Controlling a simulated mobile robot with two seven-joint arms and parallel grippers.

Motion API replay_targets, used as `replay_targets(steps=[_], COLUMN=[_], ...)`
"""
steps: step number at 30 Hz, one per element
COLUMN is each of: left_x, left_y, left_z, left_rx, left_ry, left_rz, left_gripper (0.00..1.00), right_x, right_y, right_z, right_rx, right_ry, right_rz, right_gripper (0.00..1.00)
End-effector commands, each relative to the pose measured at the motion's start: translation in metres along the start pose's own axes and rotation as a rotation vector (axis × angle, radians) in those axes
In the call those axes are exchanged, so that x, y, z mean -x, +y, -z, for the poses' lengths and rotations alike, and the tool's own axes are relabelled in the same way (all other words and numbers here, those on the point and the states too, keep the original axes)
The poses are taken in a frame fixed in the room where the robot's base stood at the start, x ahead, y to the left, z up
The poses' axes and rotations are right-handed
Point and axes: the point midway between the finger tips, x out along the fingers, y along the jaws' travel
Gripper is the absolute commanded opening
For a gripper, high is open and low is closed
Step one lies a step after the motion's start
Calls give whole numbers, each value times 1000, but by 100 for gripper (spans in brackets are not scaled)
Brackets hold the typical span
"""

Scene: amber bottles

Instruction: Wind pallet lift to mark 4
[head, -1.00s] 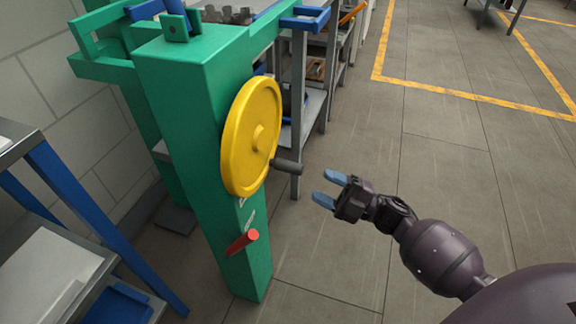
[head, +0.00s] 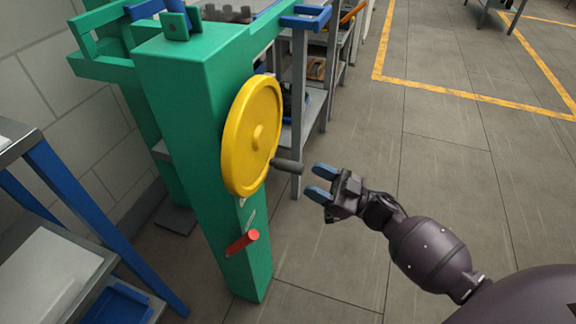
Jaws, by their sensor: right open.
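The green pallet lift post (head: 190,110) stands left of centre. A yellow handwheel (head: 251,136) is mounted on its side, with a dark crank handle (head: 288,166) sticking out at the lower right of the rim. A red pointer or lever (head: 242,242) is on the post below the wheel, beside a pale scale strip (head: 247,220); its marks are too small to read. My right gripper (head: 318,181) is open and empty, its blue fingers just right of the handle's end and apart from it. My left gripper is not in view.
A grey bench with blue legs (head: 60,187) stands at the left, with a blue tray (head: 118,303) low on it. Grey shelving (head: 310,110) stands behind the lift. The floor (head: 440,160) to the right is clear, with yellow lines (head: 470,96).

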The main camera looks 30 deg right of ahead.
Motion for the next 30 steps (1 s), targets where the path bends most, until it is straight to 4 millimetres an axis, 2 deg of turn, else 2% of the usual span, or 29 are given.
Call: replay_targets(steps=[6, 12, 18, 26, 30], left_x=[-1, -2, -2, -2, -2], left_y=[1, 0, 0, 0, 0], left_z=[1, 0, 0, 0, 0], left_rx=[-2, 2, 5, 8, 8], left_ry=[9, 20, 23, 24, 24], left_rz=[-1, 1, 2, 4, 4], left_gripper=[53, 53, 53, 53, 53], right_x=[-38, -62, -73, -73, -73], right_y=[-1, 0, 0, 0, 0], right_z=[-1, -1, 0, 0, 0], right_rx=[1, 1, 1, 2, 2], right_ry=[1, 0, -1, 0, 0], right_rz=[1, -1, -1, -1, -1], right_gripper=[53, 53, 53, 53, 33])
